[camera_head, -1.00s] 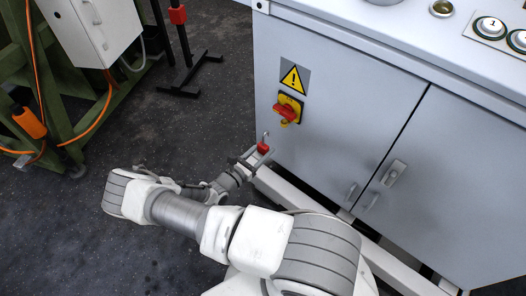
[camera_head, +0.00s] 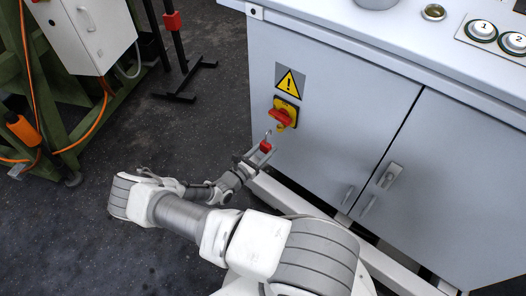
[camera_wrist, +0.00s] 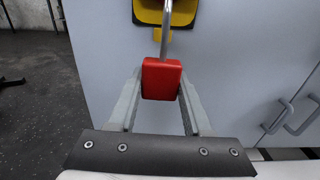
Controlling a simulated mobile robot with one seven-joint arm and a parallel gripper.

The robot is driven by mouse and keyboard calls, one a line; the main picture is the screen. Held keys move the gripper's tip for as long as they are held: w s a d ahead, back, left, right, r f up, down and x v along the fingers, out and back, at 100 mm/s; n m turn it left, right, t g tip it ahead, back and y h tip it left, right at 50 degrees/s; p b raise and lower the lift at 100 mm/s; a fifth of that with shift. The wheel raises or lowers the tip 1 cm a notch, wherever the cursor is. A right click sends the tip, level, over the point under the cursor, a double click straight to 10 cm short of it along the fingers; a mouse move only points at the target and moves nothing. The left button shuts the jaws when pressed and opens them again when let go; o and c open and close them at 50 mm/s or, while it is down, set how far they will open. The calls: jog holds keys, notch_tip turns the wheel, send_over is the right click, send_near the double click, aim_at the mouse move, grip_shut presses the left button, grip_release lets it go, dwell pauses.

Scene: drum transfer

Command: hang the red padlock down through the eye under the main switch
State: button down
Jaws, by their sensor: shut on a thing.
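The red padlock (camera_wrist: 161,79) is held upright between the fingertips of my gripper (camera_wrist: 161,88), which is shut on its body. Its metal shackle (camera_wrist: 166,28) points up. In the head view the padlock (camera_head: 265,146) is just below the main switch (camera_head: 283,114), a red handle on a yellow plate on the grey cabinet front. The yellow eye under the switch (camera_wrist: 157,34) shows partly behind the shackle in the wrist view. The shackle's top is cut off there, and I cannot tell whether it touches the eye.
The grey cabinet (camera_head: 330,120) fills the right side, with a yellow warning sign (camera_head: 290,82) above the switch and door handles (camera_head: 390,176) lower right. A green frame with a white box (camera_head: 84,30) stands at left.

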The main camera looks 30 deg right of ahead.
jog(key=shift+x, duration=2.7)
jog(key=shift+f+b, duration=0.95)
jog(key=shift+f, duration=0.3)
dwell(0.6)
jog(key=shift+c, duration=1.2)
grip_release()
jog(key=p+v, duration=0.3)
jog(key=v, duration=1.4)
jog(key=shift+a+p, duration=0.15)
jog(key=shift+p, duration=0.15)
jog(key=shift+s, duration=0.1)
